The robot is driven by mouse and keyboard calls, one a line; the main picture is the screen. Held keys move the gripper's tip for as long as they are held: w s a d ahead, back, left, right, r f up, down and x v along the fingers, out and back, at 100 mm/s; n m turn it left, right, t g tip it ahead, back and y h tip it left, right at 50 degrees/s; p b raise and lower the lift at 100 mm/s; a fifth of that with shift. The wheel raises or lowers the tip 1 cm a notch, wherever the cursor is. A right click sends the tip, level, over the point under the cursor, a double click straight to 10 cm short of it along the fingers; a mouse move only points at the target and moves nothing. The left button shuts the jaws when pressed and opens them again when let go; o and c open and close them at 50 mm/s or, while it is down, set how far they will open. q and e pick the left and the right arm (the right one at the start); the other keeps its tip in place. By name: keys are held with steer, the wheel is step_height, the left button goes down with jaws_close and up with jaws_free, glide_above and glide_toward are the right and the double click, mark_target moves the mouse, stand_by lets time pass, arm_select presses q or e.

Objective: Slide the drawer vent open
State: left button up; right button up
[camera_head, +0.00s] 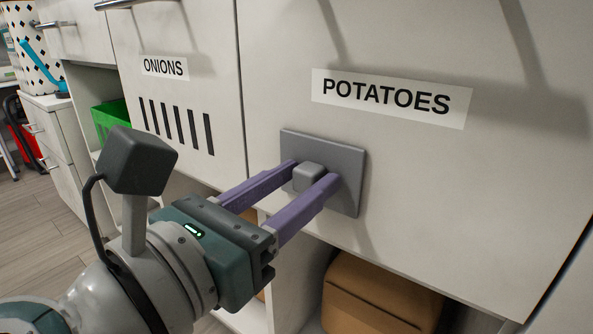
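The drawer labelled POTATOES (430,190) has a grey square vent plate (346,172) on its white front, with a small raised grey knob (309,176) on it. My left gripper (312,174) reaches in from the lower left. Its two purple fingers are spread, one on each side of the knob, with the tips close to the plate. I cannot tell whether the fingers touch the knob. No slots show at the plate. My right gripper is not in view.
The drawer labelled ONIONS (215,60) at the left shows several open dark slots (177,126). A green basket (110,117) stands on a shelf at the left. A brown box (375,295) sits below the POTATOES drawer. Open floor (35,220) shows at the far left.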

arm_select(q)
jaws_close()
stand_by(1.1)
